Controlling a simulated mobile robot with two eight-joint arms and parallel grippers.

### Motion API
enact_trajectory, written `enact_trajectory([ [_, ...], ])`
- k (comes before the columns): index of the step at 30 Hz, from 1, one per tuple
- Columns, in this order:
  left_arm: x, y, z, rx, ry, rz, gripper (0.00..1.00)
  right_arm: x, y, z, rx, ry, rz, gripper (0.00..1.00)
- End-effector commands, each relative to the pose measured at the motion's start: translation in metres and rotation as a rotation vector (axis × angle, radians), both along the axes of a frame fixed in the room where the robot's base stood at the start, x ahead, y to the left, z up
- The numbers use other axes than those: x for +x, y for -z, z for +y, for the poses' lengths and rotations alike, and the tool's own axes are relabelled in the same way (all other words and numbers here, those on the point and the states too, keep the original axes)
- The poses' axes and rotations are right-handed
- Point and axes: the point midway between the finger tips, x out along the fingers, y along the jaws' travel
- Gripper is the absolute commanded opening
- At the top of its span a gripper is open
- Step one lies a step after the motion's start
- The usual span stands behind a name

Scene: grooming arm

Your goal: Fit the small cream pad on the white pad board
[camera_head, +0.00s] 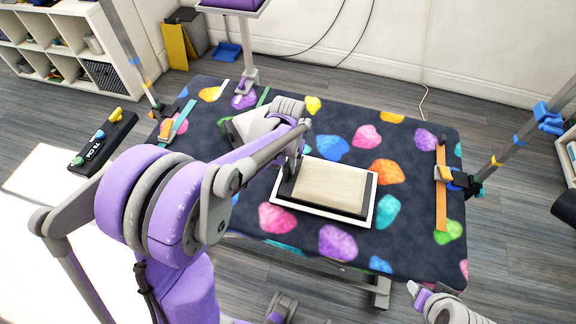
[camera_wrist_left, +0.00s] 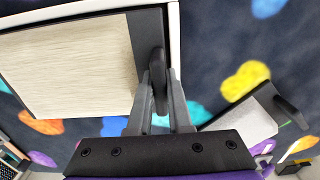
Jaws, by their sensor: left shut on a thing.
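The cream pad (camera_head: 329,185) has a wood-like top, a dark base and a black upright handle at its left end. It lies over the white pad board (camera_head: 332,217), whose white rim shows around it. I cannot tell whether it is fully seated. My left gripper (camera_head: 293,176) is at the pad's left end. In the left wrist view the left gripper (camera_wrist_left: 160,95) is shut on the black handle, next to the cream top (camera_wrist_left: 70,65). The board's white edge (camera_wrist_left: 174,40) runs close beside the handle.
A second, greyish pad with a black handle (camera_wrist_left: 245,122) lies on the patterned table (camera_head: 405,255), partly behind my left arm in the head view. An orange strip (camera_head: 441,200) lies at the right. The table in front of the board is clear.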

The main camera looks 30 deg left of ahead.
Motion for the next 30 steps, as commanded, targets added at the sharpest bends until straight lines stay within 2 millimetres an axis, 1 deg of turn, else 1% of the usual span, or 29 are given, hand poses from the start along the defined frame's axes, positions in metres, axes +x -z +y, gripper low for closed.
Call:
enact_trajectory([
  [12,0.000,0.001,0.000,0.000,0.000,0.000,0.00,0.000,0.001,0.000,0.000,0.000,0.000,0.50],
  [30,0.000,0.017,0.000,0.000,0.000,0.000,0.00,-0.003,0.015,0.000,0.000,0.000,0.005,0.50],
])
